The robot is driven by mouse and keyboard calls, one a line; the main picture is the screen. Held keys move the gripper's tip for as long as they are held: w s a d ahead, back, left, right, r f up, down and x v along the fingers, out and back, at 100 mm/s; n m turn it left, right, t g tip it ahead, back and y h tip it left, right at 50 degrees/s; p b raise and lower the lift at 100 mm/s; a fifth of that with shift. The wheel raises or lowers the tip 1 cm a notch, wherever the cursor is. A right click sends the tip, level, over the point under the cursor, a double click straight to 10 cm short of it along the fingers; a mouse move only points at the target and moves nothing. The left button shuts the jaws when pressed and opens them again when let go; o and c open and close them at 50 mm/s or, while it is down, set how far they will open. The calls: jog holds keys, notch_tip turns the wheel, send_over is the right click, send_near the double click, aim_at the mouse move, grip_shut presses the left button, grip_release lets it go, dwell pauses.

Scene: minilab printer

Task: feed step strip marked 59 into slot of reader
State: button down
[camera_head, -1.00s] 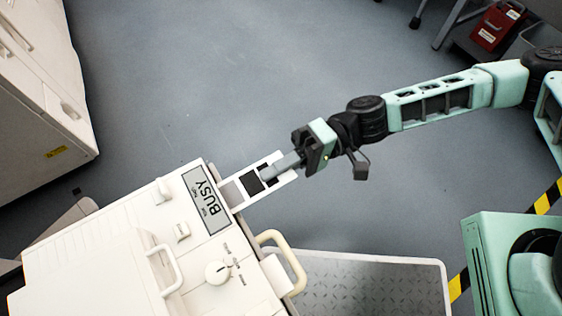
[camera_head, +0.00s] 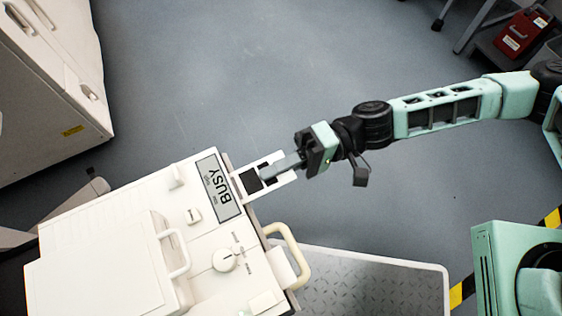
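The reader (camera_head: 190,245) is a cream-white machine at the lower left, with a display (camera_head: 219,187) that reads BUSY. A white step strip (camera_head: 279,183) with dark patches sticks out from the reader's edge beside the display. Its inner end is hidden at the reader, so I cannot tell how deep it sits. No number is legible on the strip. My gripper (camera_head: 291,162) is at the strip's outer end, with its grey fingers lying over the strip. The fingers look close together, but I cannot see whether they clamp it.
A cream handle (camera_head: 291,258) stands out from the reader's right side, near a metal tread plate (camera_head: 370,285). A white cabinet (camera_head: 50,90) stands at the upper left. A red box (camera_head: 521,33) is at the upper right. Open grey floor (camera_head: 260,70) lies beyond the reader.

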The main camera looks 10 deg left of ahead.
aim_at(258, 179)
jog(key=shift+s+a, duration=0.1)
dwell(0.3)
jog(key=shift+p+x, duration=0.5)
jog(key=shift+x, duration=1.1)
jog(key=c, duration=1.6)
grip_release()
jog(key=shift+f, duration=0.15)
jog(key=shift+f, duration=0.1)
jog(key=shift+c, duration=1.2)
jog(key=shift+f, duration=0.2)
jog(key=shift+c, duration=0.5)
